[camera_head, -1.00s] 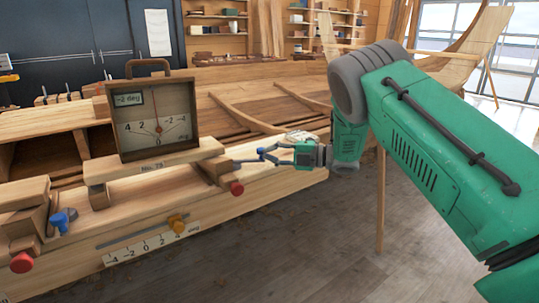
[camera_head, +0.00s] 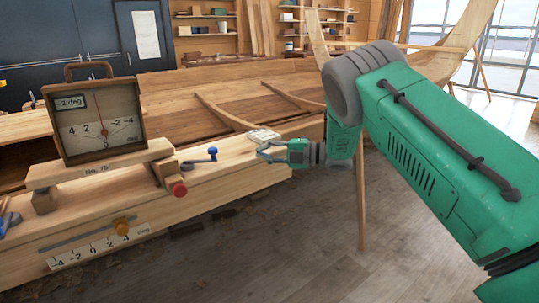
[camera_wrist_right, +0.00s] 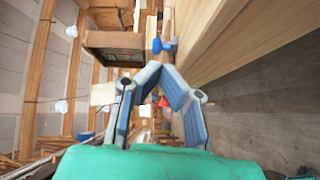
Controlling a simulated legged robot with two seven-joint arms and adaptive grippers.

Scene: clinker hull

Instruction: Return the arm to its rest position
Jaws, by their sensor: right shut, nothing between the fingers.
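My right arm is green with a grey joint and comes in from the right in the head view. My left gripper is not in view.
A wooden dial box (camera_head: 95,148) reading -2 deg stands on a plank (camera_head: 130,160) at left. The floor (camera_head: 290,245) below is open.

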